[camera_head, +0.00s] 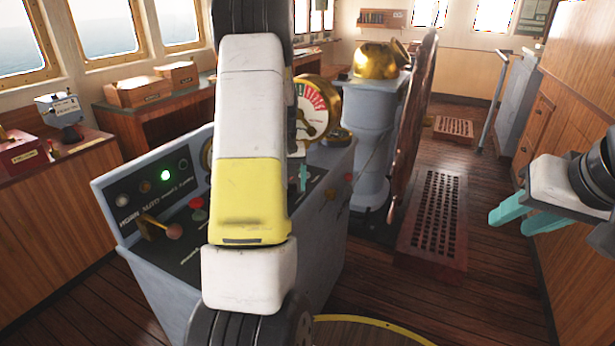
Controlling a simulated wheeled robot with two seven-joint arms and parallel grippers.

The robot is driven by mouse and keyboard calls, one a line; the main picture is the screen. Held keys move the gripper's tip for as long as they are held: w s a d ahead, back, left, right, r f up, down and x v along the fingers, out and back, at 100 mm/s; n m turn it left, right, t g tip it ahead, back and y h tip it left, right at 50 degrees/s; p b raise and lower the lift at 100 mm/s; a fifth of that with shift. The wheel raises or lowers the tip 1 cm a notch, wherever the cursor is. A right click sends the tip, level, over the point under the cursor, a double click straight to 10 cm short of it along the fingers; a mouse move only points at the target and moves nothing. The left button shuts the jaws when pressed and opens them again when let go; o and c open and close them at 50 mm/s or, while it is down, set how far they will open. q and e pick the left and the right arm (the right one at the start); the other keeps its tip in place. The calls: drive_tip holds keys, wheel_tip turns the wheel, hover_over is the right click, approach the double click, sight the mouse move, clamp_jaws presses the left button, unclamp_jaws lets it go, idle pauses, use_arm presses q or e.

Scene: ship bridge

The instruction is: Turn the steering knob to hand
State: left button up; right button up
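The grey control console (150,270) stands in front of me, with a sloped panel on its left side. Small labels there are too blurred to read fully, and I cannot tell which control is the steering knob. My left arm crosses the console and hides its middle. Only a teal bit of my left gripper (303,177) shows, near the right part of the panel. My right gripper (508,210) is open and empty at the right, away from the console.
A brass telegraph dial (316,108) rises behind the console. Beyond it stand a grey pedestal with a brass dome (376,60) and a large wooden wheel (412,120) seen edge-on. A wooden grating (436,215) lies on the floor. Wooden cabinets line the right wall.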

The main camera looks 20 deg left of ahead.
use_arm(q)
drive_tip(key=shift+r, duration=0.1)
wheel_tip(320, 180, up, 8)
drive_tip(key=shift+f, duration=0.2)
idle(0.3)
drive_tip(key=shift+r, duration=0.1)
drive_tip(key=s+d+r+m+t, duration=0.1)
drive_tip(key=s+d+r+t, duration=0.1)
drive_tip(key=s+d+r, duration=0.45)
drive_tip(key=s+d+r+m+t+h, duration=0.1)
drive_tip(key=s+d+r+m+t, duration=0.1)
drive_tip(key=s+d, duration=0.5)
drive_tip(key=s+d+r+m+t+h, duration=0.1)
drive_tip(key=s+d+r, duration=0.3)
drive_tip(key=s+d, duration=0.4)
drive_tip(key=s+m+t, duration=0.1)
drive_tip(key=s, duration=0.2)
drive_tip(key=shift+s+r+m, duration=0.2)
drive_tip(key=shift+s+m, duration=0.15)
drive_tip(key=shift+m, duration=0.05)
